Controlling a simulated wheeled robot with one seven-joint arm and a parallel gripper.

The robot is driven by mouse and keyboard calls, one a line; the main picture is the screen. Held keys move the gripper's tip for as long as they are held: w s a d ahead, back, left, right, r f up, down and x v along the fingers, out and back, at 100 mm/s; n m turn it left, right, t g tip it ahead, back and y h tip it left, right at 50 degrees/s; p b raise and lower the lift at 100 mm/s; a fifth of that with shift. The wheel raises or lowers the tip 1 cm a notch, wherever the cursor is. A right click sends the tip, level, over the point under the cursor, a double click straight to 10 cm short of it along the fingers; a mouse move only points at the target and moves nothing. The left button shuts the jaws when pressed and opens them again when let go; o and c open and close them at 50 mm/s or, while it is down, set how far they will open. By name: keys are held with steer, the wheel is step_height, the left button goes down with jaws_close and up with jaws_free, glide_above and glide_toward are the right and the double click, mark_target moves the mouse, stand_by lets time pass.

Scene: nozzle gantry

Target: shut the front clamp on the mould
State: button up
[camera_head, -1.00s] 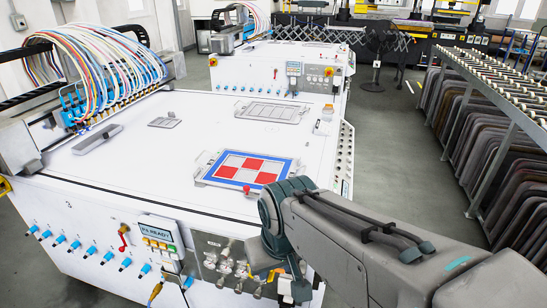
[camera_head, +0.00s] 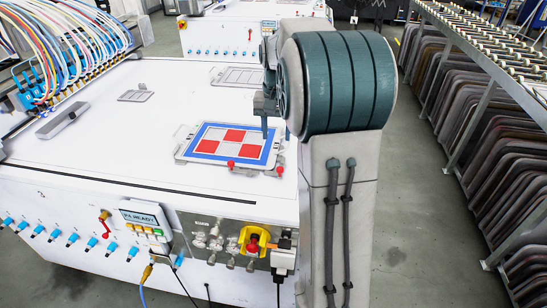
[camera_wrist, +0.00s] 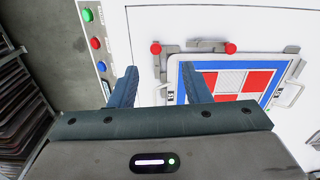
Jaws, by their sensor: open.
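The mould (camera_head: 234,137) is a blue-framed plate with red and white squares on the white table. It also shows in the wrist view (camera_wrist: 225,82). The front clamp (camera_head: 243,169) lies along its near edge with a red knob; in the wrist view this clamp (camera_wrist: 205,46) is at the top of the mould. I cannot tell how firmly it bears on the mould. A second red knob (camera_wrist: 155,48) belongs to the clamp on the mould's right side. My gripper (camera_wrist: 160,88) is open and empty, over the mould's right end; its fingers (camera_head: 265,120) point down.
A control panel (camera_head: 143,220) and a yellow-and-red emergency stop (camera_head: 253,242) are on the table's front. Coloured buttons (camera_wrist: 95,43) line the right edge. An empty frame (camera_head: 237,76) and a grey bar (camera_head: 62,122) lie on the table. A rack (camera_head: 480,110) stands right.

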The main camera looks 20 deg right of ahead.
mark_target(280, 168)
steer(key=shift+m, duration=0.4)
steer(key=f, duration=0.5)
steer(key=w+d+f, duration=0.1)
steer(key=f, duration=0.4)
steer(key=w+d+f+p, duration=0.1)
steer(key=f, duration=0.4)
steer(key=shift+w+d, duration=0.25)
jaws_close()
